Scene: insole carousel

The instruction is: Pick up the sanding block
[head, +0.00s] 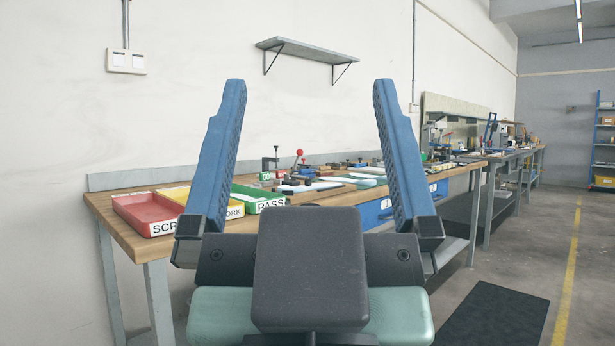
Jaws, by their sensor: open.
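My gripper (310,100) is large in the foreground. Its two blue fingers stand upright and wide apart, with nothing between them. Beyond it is a wooden workbench (104,203) with many small items on top. I cannot pick out the sanding block for certain; several small dark pieces lie on the bench behind the gripper, too small to tell apart. The gripper is well short of the bench items, and its body hides part of the bench front.
A red tray (148,207) marked SCR, a yellow tray (176,193) and a green tray (262,203) marked PASS line the bench's left front. A wall shelf (306,50) hangs above. More benches (510,155) run to the right. A dark mat (490,318) lies on open floor.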

